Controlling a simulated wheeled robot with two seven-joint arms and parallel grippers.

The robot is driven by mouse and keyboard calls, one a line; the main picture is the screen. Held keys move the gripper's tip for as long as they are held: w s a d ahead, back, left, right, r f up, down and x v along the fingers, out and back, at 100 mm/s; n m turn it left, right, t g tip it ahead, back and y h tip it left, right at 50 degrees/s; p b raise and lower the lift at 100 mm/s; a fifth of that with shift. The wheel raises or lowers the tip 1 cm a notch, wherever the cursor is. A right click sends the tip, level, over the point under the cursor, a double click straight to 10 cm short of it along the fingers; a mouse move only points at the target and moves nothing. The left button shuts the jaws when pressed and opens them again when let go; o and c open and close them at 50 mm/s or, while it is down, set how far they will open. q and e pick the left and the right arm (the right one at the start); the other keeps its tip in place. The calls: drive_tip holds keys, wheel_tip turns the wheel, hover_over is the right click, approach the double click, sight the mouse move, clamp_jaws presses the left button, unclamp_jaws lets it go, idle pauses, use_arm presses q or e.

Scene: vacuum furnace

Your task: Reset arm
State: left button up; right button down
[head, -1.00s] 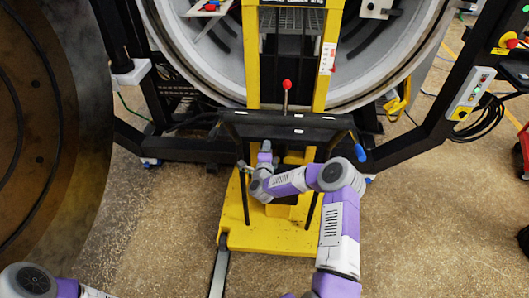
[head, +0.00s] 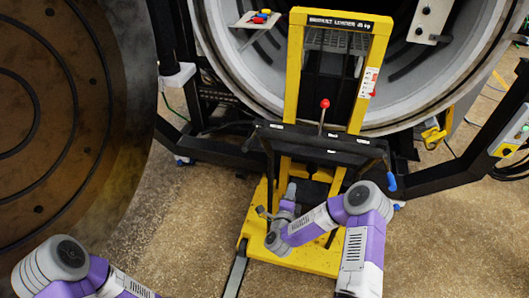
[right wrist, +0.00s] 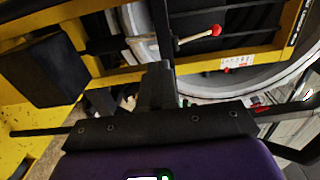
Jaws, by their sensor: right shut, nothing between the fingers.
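My right gripper (head: 291,188) is close behind the yellow loader's black handle bar, low over the loader's base, in the head view. It is shut and empty. In the right wrist view the gripper (right wrist: 157,75) shows as a dark, closed pair of fingers, with yellow loader beams and a red-knobbed lever (right wrist: 200,35) beyond it. I cannot tell whether it touches the loader. My left arm comes in at the lower left of the head view; its gripper is out of frame.
The yellow loader (head: 294,65) stands before the round furnace opening (head: 222,45), its red-knobbed lever upright. A large round door (head: 65,110) fills the left. A black frame (head: 450,175) runs along the right. Open floor (head: 185,220) lies left of the loader.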

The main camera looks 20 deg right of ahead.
drive_tip(key=s+a+f+n+g+y+p, duration=0.1)
drive_tip(key=s+a+f+n+g+y, duration=0.25)
drive_tip(key=a+f+n+y, duration=0.3)
drive_tip(key=s+a+f+n+g+y+p, duration=0.15)
drive_tip(key=s+a+f+n+y, duration=0.3)
drive_tip(key=a+n, duration=0.45)
drive_tip(key=s+a+f+n+g+y, duration=0.1)
drive_tip(key=s+a+n+g, duration=0.1)
drive_tip(key=s, duration=0.7)
drive_tip(key=s+a+f+n+g+y, duration=0.1)
drive_tip(key=s+a+n+g+y, duration=0.1)
drive_tip(key=s+n+g, duration=0.3)
drive_tip(key=s+g+p, duration=0.1)
drive_tip(key=s+g, duration=0.1)
drive_tip(key=s, duration=0.1)
drive_tip(key=shift+s+a+g, duration=0.3)
drive_tip(key=shift+s+a, duration=0.05)
drive_tip(key=shift+s, duration=0.05)
